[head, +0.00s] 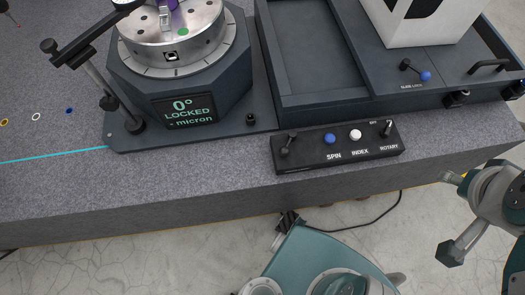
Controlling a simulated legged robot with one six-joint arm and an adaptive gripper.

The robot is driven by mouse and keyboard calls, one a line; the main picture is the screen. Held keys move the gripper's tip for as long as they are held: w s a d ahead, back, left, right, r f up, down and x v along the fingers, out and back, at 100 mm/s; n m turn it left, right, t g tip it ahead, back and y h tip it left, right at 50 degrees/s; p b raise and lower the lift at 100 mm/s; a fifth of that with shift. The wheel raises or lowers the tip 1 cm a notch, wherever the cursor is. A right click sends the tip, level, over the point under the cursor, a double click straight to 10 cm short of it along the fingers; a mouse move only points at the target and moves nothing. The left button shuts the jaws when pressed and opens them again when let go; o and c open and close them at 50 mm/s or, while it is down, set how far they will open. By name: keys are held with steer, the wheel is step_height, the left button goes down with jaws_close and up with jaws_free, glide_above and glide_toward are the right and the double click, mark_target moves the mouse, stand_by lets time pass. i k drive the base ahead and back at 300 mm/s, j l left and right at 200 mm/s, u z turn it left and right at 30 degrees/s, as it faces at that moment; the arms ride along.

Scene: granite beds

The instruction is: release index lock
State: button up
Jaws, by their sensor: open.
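The rotary index unit (240,88) is a dark faceted base with a pale metal turntable (190,62) on top. Its screen (184,108) reads 0°, LOCKED and micron. A black control box (310,160) lies in front of it near the bench edge. The box carries a blue button (330,139) above SPIN, a white button (355,135) above INDEX, a small ROTARY switch (388,127) and a dark lever (288,145) at its left end. My gripper (450,216) appears open and empty at the right edge, apart from the box; part is cut off.
The granite bench (150,185) has clear surface left of the box. A dark tray (310,50) and a white block (415,25) stand behind, with a blue-knobbed lever (424,76). A black post and arm (90,70) stand at left. A cable (370,223) hangs below the bench.

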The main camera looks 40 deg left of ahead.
mark_target(284, 152)
steer(key=j+u, duration=0.15)
steer(key=u, duration=1.05)
steer(key=i+j+u, duration=0.1)
steer(key=u, duration=0.15)
